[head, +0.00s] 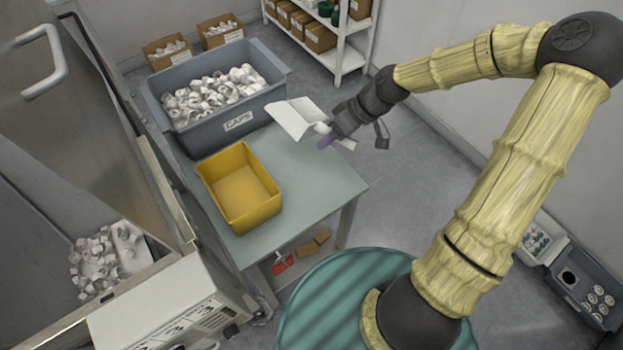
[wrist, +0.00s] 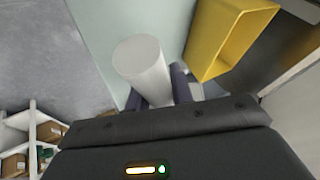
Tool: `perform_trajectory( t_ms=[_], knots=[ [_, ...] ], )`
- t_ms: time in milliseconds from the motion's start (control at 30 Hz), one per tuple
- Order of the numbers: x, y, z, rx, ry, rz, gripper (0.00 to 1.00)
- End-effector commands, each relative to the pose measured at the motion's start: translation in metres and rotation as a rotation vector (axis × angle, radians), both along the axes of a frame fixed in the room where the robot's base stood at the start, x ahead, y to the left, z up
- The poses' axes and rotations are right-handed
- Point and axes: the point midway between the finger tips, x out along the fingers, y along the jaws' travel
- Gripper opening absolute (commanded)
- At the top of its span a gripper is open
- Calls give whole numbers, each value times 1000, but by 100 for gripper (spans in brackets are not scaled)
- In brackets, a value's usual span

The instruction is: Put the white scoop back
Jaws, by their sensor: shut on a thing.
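The white scoop (head: 295,118) is held in my gripper (head: 327,139), above the right side of the table near the grey caps bin. In the wrist view the scoop's white round handle (wrist: 145,65) sticks out between the two purple fingers of my gripper (wrist: 160,90). The fingers are shut on the handle. The scoop's pan shows no caps that I can make out. The grey bin (head: 238,124) labelled CAPS stands at the back of the table and holds many white caps (head: 215,95).
An empty yellow bin (head: 268,207) stands on the front of the pale table (head: 318,180). A steel hopper with white caps (head: 100,262) is at the left. A shelf with boxes (head: 320,38) stands behind. The table's right side is clear.

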Motion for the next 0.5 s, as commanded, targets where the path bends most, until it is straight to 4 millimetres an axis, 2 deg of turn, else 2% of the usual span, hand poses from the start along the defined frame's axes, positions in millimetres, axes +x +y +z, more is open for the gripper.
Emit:
perform_trajectory(
  t_ms=[33, 200, 500],
  knots=[
    [-5, 4, -4, -5, -3, 32, 0],
    [-18, 13, 7, -7, 4, 96, 0],
    [-18, 14, 9, -7, 6, 100, 0]
  ],
)
